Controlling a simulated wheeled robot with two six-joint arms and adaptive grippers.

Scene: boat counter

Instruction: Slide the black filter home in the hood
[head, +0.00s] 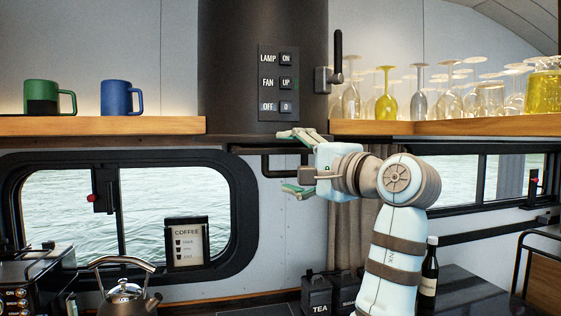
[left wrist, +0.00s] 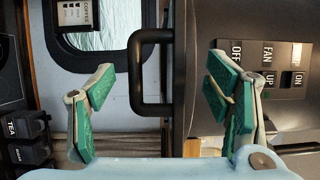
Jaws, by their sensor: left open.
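The black hood (head: 228,60) is a wide dark cylinder with a panel of LAMP, FAN and OFF switches. The black filter shows as a thin dark edge under the hood, with a bar handle (head: 266,168) below it. In the left wrist view the handle (left wrist: 138,75) lies between my fingers. My left gripper (head: 290,162) is open, one finger above the handle and one below, with gaps to both sides. It also shows in the left wrist view (left wrist: 160,90). How far the filter sits out of the hood is hard to tell. My right gripper is not in view.
A wooden shelf (head: 100,126) with a green mug (head: 42,97) and a blue mug (head: 117,98) is left of the hood. A kettle (head: 125,293), black canisters (head: 317,296) and a bottle (head: 429,275) stand below.

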